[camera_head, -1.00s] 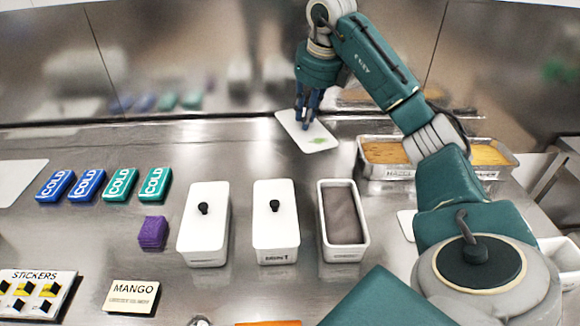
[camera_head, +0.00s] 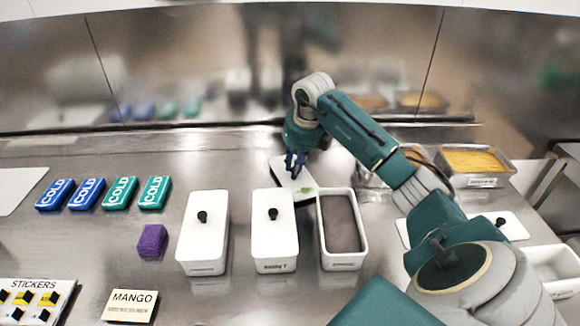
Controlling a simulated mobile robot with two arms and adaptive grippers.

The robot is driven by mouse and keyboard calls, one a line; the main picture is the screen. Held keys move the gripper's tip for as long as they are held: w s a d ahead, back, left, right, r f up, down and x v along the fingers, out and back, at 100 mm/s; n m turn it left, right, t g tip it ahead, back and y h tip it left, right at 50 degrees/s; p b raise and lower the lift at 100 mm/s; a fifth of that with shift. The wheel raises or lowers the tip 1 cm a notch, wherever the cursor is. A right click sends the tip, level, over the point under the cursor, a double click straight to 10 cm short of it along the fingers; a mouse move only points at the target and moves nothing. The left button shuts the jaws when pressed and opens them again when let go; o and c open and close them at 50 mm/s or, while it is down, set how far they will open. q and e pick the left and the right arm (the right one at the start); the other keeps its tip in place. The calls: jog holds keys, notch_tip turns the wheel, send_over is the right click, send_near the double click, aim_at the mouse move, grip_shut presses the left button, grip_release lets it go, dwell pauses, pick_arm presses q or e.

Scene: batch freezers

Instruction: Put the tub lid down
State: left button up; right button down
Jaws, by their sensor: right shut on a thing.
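My right gripper (camera_head: 295,170) is shut on a white tub lid (camera_head: 288,183) with a green mark on its right side. The lid is just behind the middle closed tub (camera_head: 275,240) and the open tub (camera_head: 340,262). Its knob is hidden by the fingers, and I cannot tell whether it touches the counter. The open tub holds a grey-brown filling (camera_head: 340,222). Another white tub (camera_head: 203,235) to the left has its lid on, with a black knob. My left gripper is not in view.
Blue and green COLD packs (camera_head: 120,193) and a purple block (camera_head: 152,240) lie on the left. A MANGO card (camera_head: 131,305) and a stickers board (camera_head: 35,300) are in front. A filled yellow tray (camera_head: 475,162) stands at the back right.

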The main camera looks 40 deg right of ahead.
aim_at(295, 182)
jog(key=shift+w+a+f+p, duration=0.35)
jog(key=shift+w+a+f, duration=0.15)
jog(key=shift+w, duration=0.2)
jog(key=shift+f, duration=0.1)
jog(key=shift+s+d, duration=0.1)
jog(key=c, duration=1.6)
grip_release()
jog(key=b+v, duration=0.1)
jog(key=v, duration=1.1)
jog(key=shift+f, duration=0.1)
